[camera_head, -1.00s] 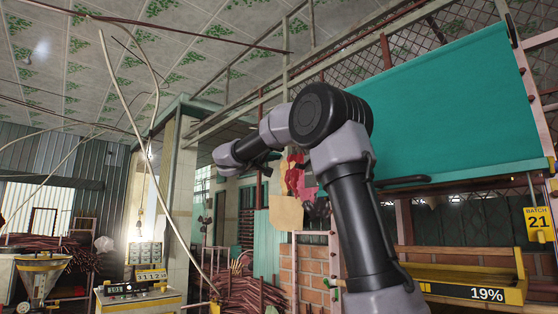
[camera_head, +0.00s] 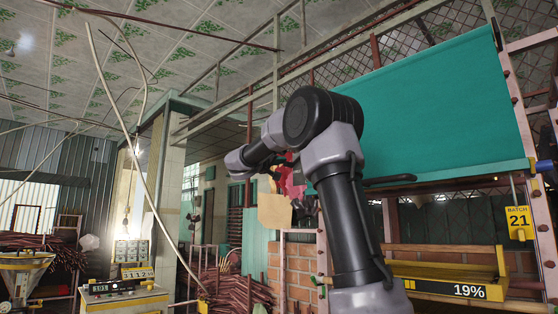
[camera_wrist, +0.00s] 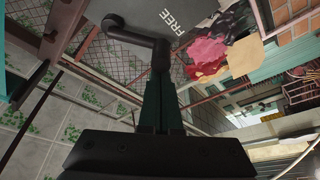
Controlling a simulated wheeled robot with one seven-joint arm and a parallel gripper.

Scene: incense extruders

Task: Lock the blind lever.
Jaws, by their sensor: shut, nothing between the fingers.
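The large teal blind (camera_head: 430,110) hangs sloping at the upper right in the head view, with a bar along its lower edge. A dark handle-like bar (camera_head: 390,180) sticks out by its lower left corner. In the wrist view a dark cranked lever (camera_wrist: 133,36) lies in front of a grey plate (camera_wrist: 150,12) marked "FREE". My gripper (camera_wrist: 160,78) is shut and empty, its fingers pointing up the picture towards the lever's bent end. The fingertips overlap that end in the picture; I cannot tell whether they touch. My arm hides part of the blind's left side.
A yellow tray (camera_head: 450,290) reading 19% and a yellow "BATCH 21" tag (camera_head: 518,222) are at the right. A brick wall (camera_head: 298,275) stands behind my arm. Red and tan cloths (camera_wrist: 215,45) hang beside the plate. A yellow machine (camera_head: 122,300) is at the lower left.

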